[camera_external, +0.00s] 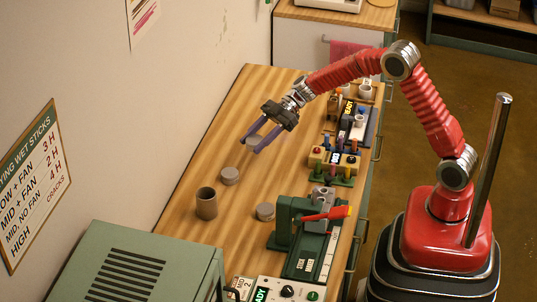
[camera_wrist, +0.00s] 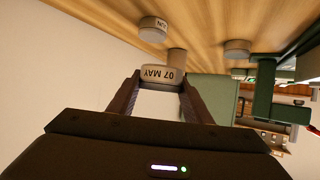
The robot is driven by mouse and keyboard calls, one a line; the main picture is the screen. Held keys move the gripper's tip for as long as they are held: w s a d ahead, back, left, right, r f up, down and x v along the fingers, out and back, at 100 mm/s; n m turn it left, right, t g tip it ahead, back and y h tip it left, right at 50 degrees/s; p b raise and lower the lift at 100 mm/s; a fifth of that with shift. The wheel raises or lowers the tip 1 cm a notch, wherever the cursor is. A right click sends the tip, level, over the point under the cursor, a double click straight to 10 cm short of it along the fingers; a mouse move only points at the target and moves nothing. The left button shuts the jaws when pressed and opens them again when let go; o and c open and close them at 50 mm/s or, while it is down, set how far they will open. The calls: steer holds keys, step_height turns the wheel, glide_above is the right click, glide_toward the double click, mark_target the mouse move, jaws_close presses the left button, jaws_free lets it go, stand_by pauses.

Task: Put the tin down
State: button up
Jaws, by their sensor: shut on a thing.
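My gripper (camera_external: 251,144) hangs above the wooden table, left of its middle, in the outside view. In the wrist view my gripper (camera_wrist: 161,82) is shut on a short tin (camera_wrist: 160,71). Its label reads "07 MAY" and appears upside down there. Another grey tin (camera_external: 265,211) stands nearer the green press.
A brown-grey cup (camera_external: 206,204) stands left of the two tins. A green press (camera_external: 290,222) with a red handle and small racks (camera_external: 334,163) line the table's right side. A green cabinet (camera_external: 135,262) is at lower left. Bare wood (camera_external: 213,140) lies left of the gripper.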

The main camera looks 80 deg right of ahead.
steer(key=s+a+n+g+y, duration=0.2)
steer(key=s+a+n+g, duration=0.2)
steer(key=s, duration=0.4)
steer(key=shift+s+f+g, duration=0.25)
steer(key=shift+s+g, duration=0.15)
glide_above(278, 184)
steer(key=shift+f, duration=3.1)
steer(key=shift+f, duration=1.85)
steer(key=shift+f, duration=0.1)
steer(key=o, duration=1.1)
steer(key=shift+d, duration=0.1)
